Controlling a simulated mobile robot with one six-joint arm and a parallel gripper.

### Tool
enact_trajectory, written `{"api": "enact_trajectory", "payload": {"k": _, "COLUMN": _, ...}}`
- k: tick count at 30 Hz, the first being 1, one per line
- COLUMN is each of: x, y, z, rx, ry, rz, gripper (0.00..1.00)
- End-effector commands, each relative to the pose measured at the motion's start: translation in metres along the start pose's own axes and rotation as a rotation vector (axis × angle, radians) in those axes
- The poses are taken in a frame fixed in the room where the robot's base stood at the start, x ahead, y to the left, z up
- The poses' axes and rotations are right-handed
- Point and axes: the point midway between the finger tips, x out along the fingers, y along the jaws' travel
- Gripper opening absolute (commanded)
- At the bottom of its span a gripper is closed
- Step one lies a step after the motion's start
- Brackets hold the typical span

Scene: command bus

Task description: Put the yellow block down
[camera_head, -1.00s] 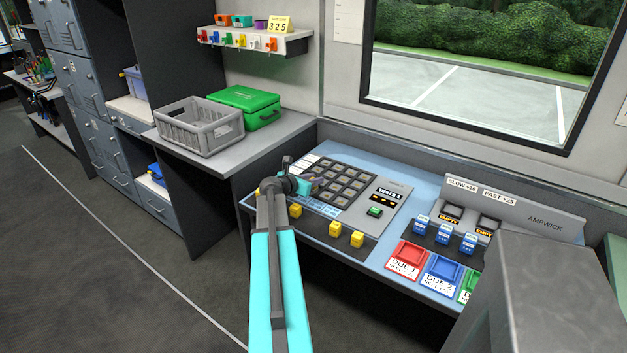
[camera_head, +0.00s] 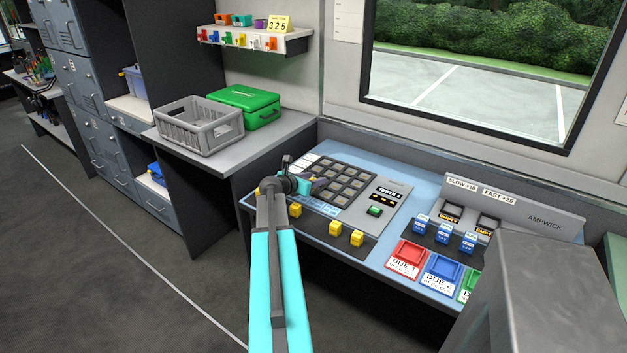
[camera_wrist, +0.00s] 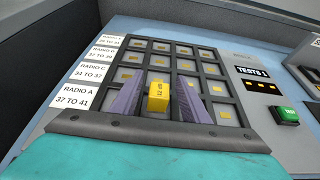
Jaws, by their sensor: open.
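The yellow block (camera_wrist: 158,97) shows in the wrist view, upright with small dark print on its face, at the near part of a dark grid of square cells (camera_wrist: 173,58). My gripper (camera_wrist: 157,98) is open, with one purple-grey finger on each side of the block and a visible gap to each. The block's base is hard to see, so I cannot tell how fully it sits in a cell. In the head view my gripper (camera_head: 307,181) is over the left near side of the grid (camera_head: 346,185), and the block there is hidden or too small to make out.
More yellow blocks (camera_head: 335,229) stand on the dark strip at the panel's front. Labels for radios (camera_wrist: 74,96) line the grid's left. A green button (camera_wrist: 287,114) and a TESTS display (camera_wrist: 262,86) are to its right. Blue blocks (camera_head: 444,234) and coloured trays (camera_head: 407,254) lie further right.

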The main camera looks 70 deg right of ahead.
Motion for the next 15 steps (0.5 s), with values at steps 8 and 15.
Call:
{"api": "enact_trajectory", "payload": {"k": 8, "x": -0.022, "y": -0.001, "z": -0.001, "rx": 0.000, "ry": -0.001, "rz": 0.001, "gripper": 0.42}}
{"api": "enact_trajectory", "payload": {"k": 15, "x": -0.053, "y": -0.001, "z": -0.001, "rx": -0.001, "ry": -0.001, "rz": 0.002, "gripper": 0.42}}
